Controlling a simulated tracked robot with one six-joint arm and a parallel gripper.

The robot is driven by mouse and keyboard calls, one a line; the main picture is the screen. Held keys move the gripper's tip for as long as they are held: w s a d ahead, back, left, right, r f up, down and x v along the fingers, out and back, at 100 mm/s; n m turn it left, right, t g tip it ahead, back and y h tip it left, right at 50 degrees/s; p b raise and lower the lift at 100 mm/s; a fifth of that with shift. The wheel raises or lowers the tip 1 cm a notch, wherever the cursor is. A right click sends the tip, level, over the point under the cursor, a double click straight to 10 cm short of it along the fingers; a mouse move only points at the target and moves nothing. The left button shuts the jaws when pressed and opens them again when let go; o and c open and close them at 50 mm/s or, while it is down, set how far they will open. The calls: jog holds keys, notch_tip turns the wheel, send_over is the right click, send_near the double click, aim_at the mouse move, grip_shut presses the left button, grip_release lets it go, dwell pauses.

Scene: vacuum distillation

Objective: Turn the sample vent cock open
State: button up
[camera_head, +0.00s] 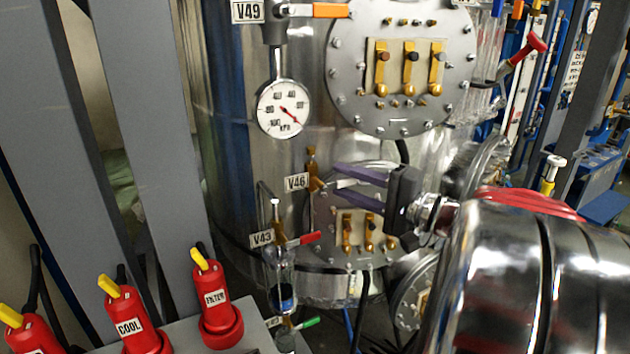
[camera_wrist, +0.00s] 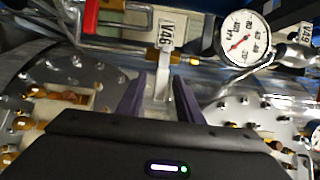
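A small brass cock (camera_head: 312,166) with the tag V46 (camera_head: 296,182) is on the steel vessel, left of my fingertips in the head view. The wrist view shows the V46 tag (camera_wrist: 167,28) and a pale lever (camera_wrist: 161,75) with brass fittings beside it. No tag spells out sample vent. My gripper (camera_head: 338,176) has two purple fingers that stand apart and point at this cock. In the wrist view the lever lies between the fingers of my gripper (camera_wrist: 159,84), with gaps showing beside it. I cannot tell how deep it sits between them.
A pressure gauge (camera_head: 284,108) and valve V49's orange handle (camera_head: 331,10) are above. Valve V43's red handle (camera_head: 304,239) and a glass sample vessel (camera_head: 281,280) are below. Bolted flanges (camera_head: 402,70) flank the cock.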

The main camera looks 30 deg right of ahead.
jog(key=shift+w+a, duration=0.1)
jog(key=shift+w, duration=0.05)
jog(key=shift+c, duration=0.6)
grip_shut()
jog(key=shift+f, duration=0.1)
jog(key=shift+a, duration=0.25)
jog(key=shift+d, duration=0.1)
